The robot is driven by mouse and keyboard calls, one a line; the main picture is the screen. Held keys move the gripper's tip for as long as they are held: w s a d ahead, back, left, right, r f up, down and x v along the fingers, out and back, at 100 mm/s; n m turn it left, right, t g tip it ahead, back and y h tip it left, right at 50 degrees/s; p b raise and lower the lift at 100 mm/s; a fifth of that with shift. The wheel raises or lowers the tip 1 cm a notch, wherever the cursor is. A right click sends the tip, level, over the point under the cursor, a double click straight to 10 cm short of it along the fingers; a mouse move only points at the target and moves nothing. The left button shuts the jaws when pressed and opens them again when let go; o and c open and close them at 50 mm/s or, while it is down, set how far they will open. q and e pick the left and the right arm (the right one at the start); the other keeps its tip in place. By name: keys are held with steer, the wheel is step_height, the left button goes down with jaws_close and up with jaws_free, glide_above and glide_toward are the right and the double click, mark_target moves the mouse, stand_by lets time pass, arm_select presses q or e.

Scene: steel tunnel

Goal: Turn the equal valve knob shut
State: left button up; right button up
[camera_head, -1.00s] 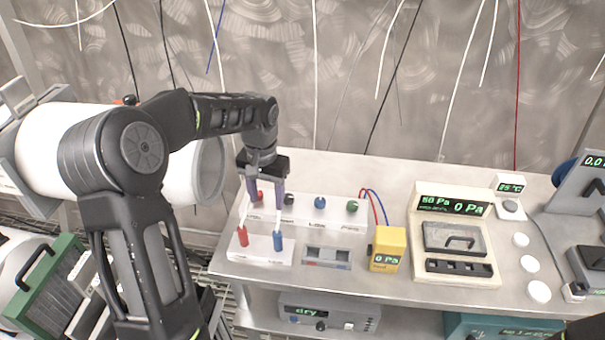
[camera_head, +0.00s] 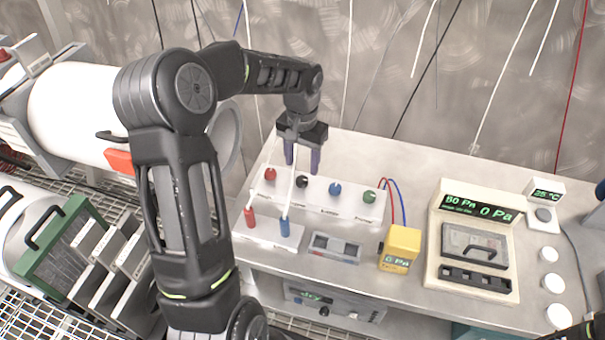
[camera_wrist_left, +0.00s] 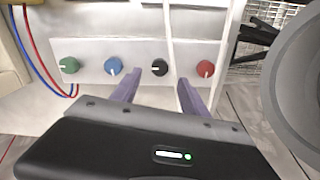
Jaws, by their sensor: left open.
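A white valve panel (camera_head: 318,203) on the steel bench carries a red knob (camera_head: 270,174), a black knob (camera_head: 302,181), a blue knob (camera_head: 335,189) and a green knob (camera_head: 369,196). The labels are too small to read, so I cannot tell which is the equal knob. My left gripper (camera_head: 302,166) is open and empty, just above the black knob. In the left wrist view the black knob (camera_wrist_left: 159,67) lies between the two purple fingers (camera_wrist_left: 157,88), beyond their tips. The red knob (camera_wrist_left: 205,68) is right of them.
A yellow gauge box (camera_head: 400,247) and a cream pressure unit (camera_head: 435,255) are to the right. A large white cylinder (camera_head: 85,105) lies to the left.

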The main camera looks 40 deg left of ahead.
mark_target(302, 179)
arm_select(q)
step_height(302, 179, down, 6)
steer(key=shift+r+p, duration=0.1)
steer(key=shift+p, duration=0.35)
steer(key=shift+c, duration=0.4)
jaws_close()
